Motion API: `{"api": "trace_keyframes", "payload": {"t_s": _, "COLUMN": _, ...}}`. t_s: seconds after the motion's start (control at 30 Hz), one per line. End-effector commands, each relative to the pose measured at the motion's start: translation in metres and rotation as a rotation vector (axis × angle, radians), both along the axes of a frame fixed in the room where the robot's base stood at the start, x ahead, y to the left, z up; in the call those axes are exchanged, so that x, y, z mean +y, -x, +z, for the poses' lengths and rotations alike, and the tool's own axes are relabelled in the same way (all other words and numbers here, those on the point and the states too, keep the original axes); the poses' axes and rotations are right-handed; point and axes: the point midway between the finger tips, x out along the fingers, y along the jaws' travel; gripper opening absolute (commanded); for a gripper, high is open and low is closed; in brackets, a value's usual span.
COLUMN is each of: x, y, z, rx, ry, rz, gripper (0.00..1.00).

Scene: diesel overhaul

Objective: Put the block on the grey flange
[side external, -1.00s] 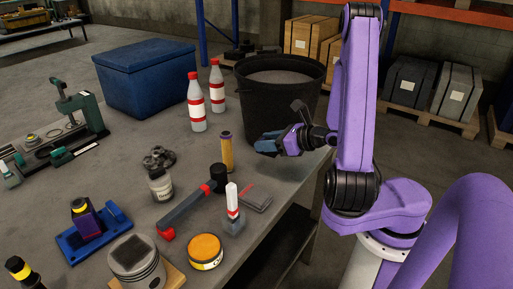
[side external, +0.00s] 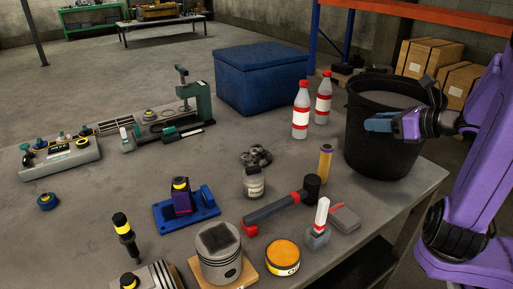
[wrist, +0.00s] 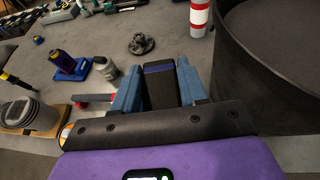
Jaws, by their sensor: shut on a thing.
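My gripper (wrist: 158,88) is shut on a dark block (wrist: 159,90) with a blue band near its far end. The blue fingers flank the block in the wrist view. In the side view my gripper (side external: 380,123) is in front of the black bucket, above the table; the block is hard to make out there. The grey flange (side external: 256,156), a small lobed part, lies on the table behind the jar. It also shows beyond the fingers in the wrist view (wrist: 141,44). The block and the flange are well apart.
The black bucket (side external: 372,152) stands close to my gripper. Two bottles (side external: 300,112) stand left of it. A jar (side external: 254,184), a yellow tube (side external: 325,160), a hammer (side external: 280,209) and a piston (side external: 219,262) surround the flange area. Free table lies left of the flange.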

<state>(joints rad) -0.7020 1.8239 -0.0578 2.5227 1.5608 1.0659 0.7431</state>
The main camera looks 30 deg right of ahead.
Motion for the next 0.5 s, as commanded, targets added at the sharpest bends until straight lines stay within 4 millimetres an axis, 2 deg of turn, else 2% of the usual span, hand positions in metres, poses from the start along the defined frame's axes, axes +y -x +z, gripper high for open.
{"api": "trace_keyframes", "payload": {"t_s": 0.07, "x": 0.000, "y": 0.000, "z": 0.015, "rx": -0.003, "ry": 0.010, "rz": -0.001, "gripper": 0.09}}
{"api": "trace_keyframes", "payload": {"t_s": 0.5, "x": 0.009, "y": -0.061, "z": 0.013, "rx": 0.002, "ry": 0.001, "rz": 0.160, "gripper": 0.09}}
